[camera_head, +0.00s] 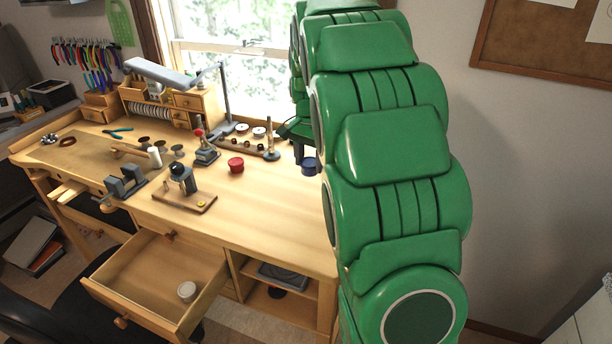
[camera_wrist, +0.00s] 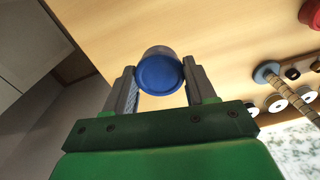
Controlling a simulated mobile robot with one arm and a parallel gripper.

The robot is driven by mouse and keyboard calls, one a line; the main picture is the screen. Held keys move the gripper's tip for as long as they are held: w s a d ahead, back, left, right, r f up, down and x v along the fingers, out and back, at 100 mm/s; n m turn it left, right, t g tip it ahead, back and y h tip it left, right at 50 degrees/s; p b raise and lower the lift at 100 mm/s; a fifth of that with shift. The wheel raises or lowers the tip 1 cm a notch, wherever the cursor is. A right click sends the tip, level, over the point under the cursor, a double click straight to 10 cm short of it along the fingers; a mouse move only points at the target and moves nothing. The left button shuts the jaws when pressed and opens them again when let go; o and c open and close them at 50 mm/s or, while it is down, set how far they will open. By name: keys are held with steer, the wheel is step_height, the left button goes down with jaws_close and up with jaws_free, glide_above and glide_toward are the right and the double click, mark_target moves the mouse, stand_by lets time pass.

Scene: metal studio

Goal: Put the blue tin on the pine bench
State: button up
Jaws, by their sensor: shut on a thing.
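The blue tin (camera_head: 308,168) is at the right end of the pine bench (camera_head: 262,205), partly hidden by my green arm in the head view. In the wrist view the tin (camera_wrist: 159,74) sits between the two fingers of my gripper (camera_wrist: 160,75), which touch it on both sides. My gripper (camera_head: 303,152) is shut on the tin, with the fingers pointing down in the head view. The bench top (camera_wrist: 215,35) lies behind the tin in the wrist view. I cannot tell whether the tin touches the bench or hangs just above it.
A red tin (camera_head: 236,164) stands left of the blue tin. Behind it are a spool rack (camera_head: 252,143) and a ringed post (camera_head: 271,142). An open drawer (camera_head: 150,278) juts out in front. The front right bench top is clear.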

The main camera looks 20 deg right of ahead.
steer(key=w+f, duration=0.2)
steer(key=f, duration=0.1)
steer(key=w+d+f, duration=0.1)
steer(key=w+f, duration=0.2)
steer(key=shift+w+d+f, duration=0.15)
steer(key=shift+f, duration=1.45)
steer(key=shift+f, duration=0.1)
steer(key=o, duration=1)
steer(key=shift+o, duration=0.2)
step_height(320, 180, up, 12)
